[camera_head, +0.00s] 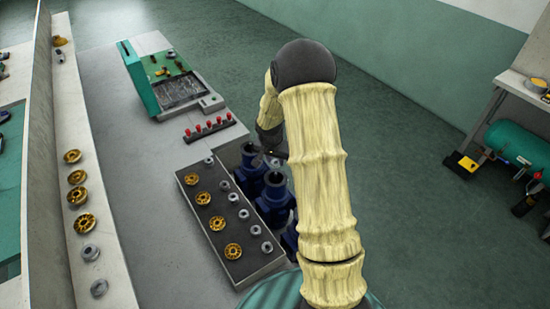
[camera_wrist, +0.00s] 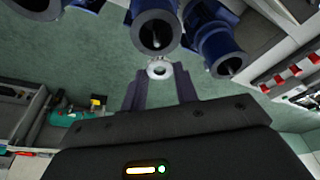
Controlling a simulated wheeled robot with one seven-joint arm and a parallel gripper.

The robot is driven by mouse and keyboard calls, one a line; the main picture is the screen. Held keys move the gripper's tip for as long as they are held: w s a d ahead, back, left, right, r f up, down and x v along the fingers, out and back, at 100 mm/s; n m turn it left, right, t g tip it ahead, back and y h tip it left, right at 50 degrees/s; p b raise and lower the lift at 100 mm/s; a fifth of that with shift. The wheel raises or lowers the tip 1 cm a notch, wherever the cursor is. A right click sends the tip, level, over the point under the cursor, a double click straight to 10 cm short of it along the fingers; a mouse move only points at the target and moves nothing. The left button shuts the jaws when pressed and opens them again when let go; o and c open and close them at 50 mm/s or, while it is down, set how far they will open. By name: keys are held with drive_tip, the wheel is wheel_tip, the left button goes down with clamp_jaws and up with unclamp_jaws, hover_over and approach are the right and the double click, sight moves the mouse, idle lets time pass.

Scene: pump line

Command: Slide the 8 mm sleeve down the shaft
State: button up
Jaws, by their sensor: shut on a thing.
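My gripper (camera_wrist: 160,76) is shut on a small silver ring-shaped sleeve (camera_wrist: 150,69), held between the fingertips with its bore facing the wrist camera. Blue pump housings show beyond it: a middle one (camera_wrist: 145,15), a right one (camera_wrist: 205,22) and part of a left one. A thin shaft (camera_wrist: 155,38) stands in the middle housing's dark opening. The sleeve looks apart from the shafts. In the head view, my arm hides most of the gripper and the sleeve; the blue pumps (camera_head: 273,196) stand partly behind the arm. I cannot read the sleeve's size.
A dark tray (camera_head: 207,233) beside the pumps holds brass wheels and several grey sleeves. A rack of red-topped pieces (camera_head: 211,128) and a teal-sided case (camera_head: 143,85) stand farther back. More parts lie on the left ledge (camera_head: 62,130). The bench left of the tray is clear.

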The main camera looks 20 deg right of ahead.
sight(275, 166)
drive_tip(key=shift+f+b, duration=0.95)
drive_tip(key=shift+f, duration=0.75)
drive_tip(key=shift+s+f+b, duration=0.1)
drive_tip(key=shift+f+b, duration=0.95)
drive_tip(key=shift+b, duration=0.3)
idle(0.7)
drive_tip(key=o, duration=1)
drive_tip(key=shift+o, duration=0.2)
drive_tip(key=b+v, duration=0.1)
drive_tip(key=v, duration=1.6)
drive_tip(key=shift+r+b, duration=0.2)
drive_tip(key=shift+b, duration=0.1)
drive_tip(key=shift+a, duration=0.1)
